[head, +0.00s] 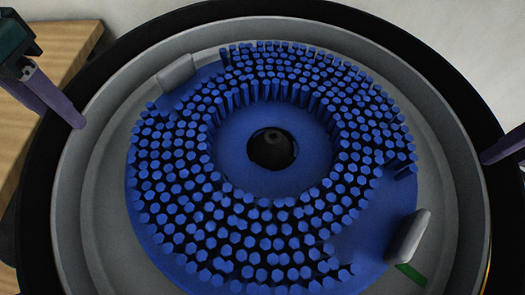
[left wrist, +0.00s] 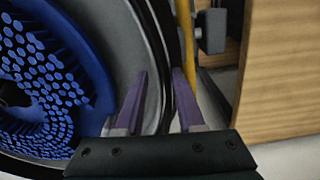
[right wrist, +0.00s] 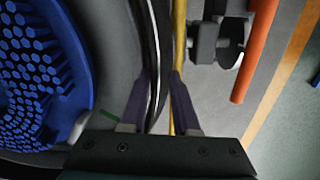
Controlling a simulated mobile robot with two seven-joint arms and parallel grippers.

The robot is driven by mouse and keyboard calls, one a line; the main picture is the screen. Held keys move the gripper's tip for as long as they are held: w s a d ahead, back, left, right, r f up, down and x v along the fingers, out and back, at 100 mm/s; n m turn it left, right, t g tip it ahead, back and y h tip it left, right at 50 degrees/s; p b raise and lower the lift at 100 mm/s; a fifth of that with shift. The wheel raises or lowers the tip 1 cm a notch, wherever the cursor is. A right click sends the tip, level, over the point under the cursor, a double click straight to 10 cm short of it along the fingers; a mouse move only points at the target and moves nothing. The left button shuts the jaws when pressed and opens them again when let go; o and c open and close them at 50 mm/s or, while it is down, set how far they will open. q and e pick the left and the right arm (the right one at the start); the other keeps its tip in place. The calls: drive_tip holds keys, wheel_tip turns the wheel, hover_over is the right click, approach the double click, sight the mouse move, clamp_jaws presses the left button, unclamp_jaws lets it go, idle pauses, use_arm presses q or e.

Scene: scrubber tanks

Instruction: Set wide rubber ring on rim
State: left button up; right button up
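A wide black rubber ring (head: 462,88) encircles the grey round rim (head: 76,190). I cannot tell whether the ring rests on the rim or sits just above or beside it. My left gripper (left wrist: 161,75) has its two purple fingers on either side of the black edge at the left. My right gripper (right wrist: 160,76) straddles the ring's edge (right wrist: 155,40) in the same way at the right. The gap between the fingers is narrow on both sides, and contact with the ring is unclear. In the head view the right fingers are partly cut off by the picture's edge.
Inside the rim lies a blue brush disc (head: 228,150) with many bristle tufts and a dark centre hole. Two grey blocks (head: 176,72) (head: 408,236) sit by the disc's edge. A wooden surface (head: 50,60) is at left. An orange bar (right wrist: 254,55) lies beyond the right gripper.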

use_arm(q)
drive_tip(key=shift+f, duration=0.25)
use_arm(e)
drive_tip(key=shift+s+f, duration=0.25)
drive_tip(key=shift+f, duration=0.6)
use_arm(q)
drive_tip(key=r, duration=0.6)
drive_tip(key=shift+d+r, duration=0.3)
drive_tip(key=shift+d, duration=0.1)
use_arm(e)
drive_tip(key=shift+r, duration=0.15)
drive_tip(key=shift+w+a+r, duration=0.1)
drive_tip(key=shift+w+r, duration=0.05)
drive_tip(key=shift+r, duration=0.2)
use_arm(q)
drive_tip(key=shift+a+r, duration=0.2)
drive_tip(key=shift+r, duration=0.25)
drive_tip(key=shift+a+r, duration=0.2)
drive_tip(key=shift+r, duration=0.25)
use_arm(e)
wheel_tip(320, 180, up, 9)
drive_tip(key=shift+f, duration=0.15)
drive_tip(key=shift+w, duration=0.15)
